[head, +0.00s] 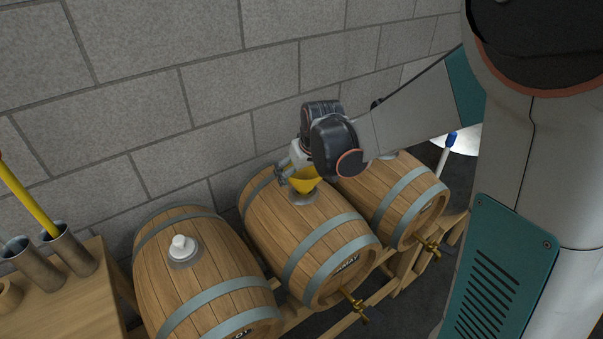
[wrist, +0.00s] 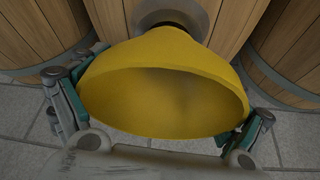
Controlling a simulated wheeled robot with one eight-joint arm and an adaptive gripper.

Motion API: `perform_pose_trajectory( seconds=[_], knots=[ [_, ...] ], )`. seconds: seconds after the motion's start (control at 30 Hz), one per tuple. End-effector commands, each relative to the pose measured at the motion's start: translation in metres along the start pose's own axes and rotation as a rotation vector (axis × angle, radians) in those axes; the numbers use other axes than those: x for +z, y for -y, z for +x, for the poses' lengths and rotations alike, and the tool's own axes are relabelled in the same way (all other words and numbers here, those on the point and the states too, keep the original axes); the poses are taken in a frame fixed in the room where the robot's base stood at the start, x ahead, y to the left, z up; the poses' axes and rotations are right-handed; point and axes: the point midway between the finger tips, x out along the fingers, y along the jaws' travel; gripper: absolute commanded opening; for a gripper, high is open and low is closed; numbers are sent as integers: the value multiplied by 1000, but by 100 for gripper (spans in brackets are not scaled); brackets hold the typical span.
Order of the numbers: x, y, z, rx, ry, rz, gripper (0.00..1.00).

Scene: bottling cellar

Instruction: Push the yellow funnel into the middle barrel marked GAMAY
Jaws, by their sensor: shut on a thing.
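The yellow funnel (head: 304,181) is over the bung hole on top of the middle barrel (head: 293,225). In the wrist view the funnel's wide mouth (wrist: 165,88) faces the camera, with my gripper's fingers on its left and right sides. My gripper (head: 293,173) is shut on the funnel. The middle barrel's front label is partly hidden by a hoop and the angle. In the wrist view a dark round ring (wrist: 172,18) of the bung hole shows behind the funnel. The spout is hidden, so I cannot tell how deep it sits.
The left barrel (head: 200,265) has a white bung (head: 182,246) on top. The right barrel (head: 395,195) stands close beside the middle one. Brass taps (head: 354,304) stick out in front. A block wall (head: 200,90) is behind; a wooden bench (head: 75,310) with metal cups is at left.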

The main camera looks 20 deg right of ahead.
Motion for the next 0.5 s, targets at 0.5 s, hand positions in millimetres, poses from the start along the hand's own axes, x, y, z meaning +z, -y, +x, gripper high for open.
perform_pose_trajectory(
  seconds=[0.5],
  knots=[
    [4,0,8,0,0,0,67]
  ],
)
